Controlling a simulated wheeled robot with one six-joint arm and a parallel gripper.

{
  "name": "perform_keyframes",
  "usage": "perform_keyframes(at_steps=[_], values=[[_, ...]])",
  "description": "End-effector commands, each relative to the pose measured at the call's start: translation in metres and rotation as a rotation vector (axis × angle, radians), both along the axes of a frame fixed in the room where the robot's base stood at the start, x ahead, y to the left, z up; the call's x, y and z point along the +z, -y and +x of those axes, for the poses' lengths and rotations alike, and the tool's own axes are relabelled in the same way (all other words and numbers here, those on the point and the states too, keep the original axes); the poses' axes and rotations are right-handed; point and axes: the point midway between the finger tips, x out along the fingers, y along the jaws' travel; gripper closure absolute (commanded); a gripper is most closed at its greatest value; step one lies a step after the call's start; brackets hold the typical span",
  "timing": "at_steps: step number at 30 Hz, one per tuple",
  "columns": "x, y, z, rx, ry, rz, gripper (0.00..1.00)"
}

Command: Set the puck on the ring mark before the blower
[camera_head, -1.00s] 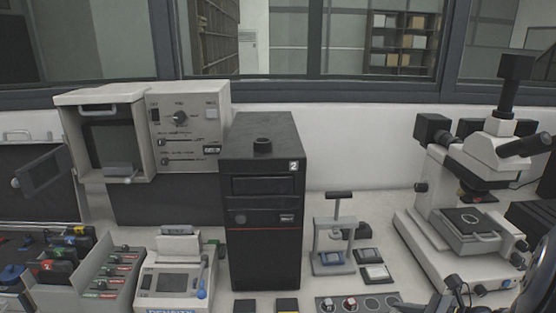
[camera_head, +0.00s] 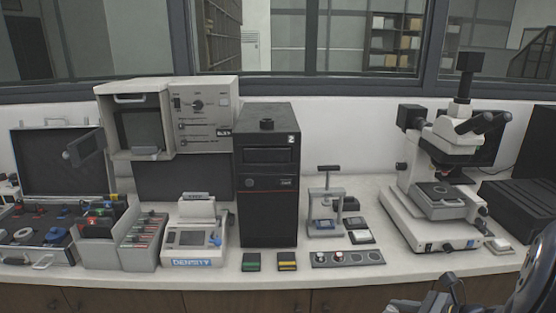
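A flat grey strip (camera_head: 347,258) lies at the bench's front edge, right of centre, with a row of round spots. I cannot tell for sure which thing is the puck, the ring mark or the blower. My gripper (camera_head: 442,297) shows only partly at the bottom right corner, dark and cut off by the frame, apart from the bench things. Its fingers are unclear.
A black tower (camera_head: 268,180) stands mid-bench, with a small hand press (camera_head: 325,205) to its right and a microscope (camera_head: 440,190) farther right. A density meter (camera_head: 192,242), a card bin (camera_head: 140,240) and an open case (camera_head: 50,165) fill the left.

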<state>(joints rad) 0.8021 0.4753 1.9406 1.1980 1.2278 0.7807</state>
Motion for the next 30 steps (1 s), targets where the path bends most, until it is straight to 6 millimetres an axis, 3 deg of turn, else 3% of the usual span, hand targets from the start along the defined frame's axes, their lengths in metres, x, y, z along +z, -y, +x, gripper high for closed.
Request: perform_keyframes(at_steps=[13,21,30], values=[[-0.025,-0.040,0.054,-0.083,-0.004,0.003,0.96],[-0.068,-0.080,0.089,-0.198,-0.009,0.003,0.96],[-0.109,-0.108,0.098,-0.283,-0.006,0.002,0.96]])
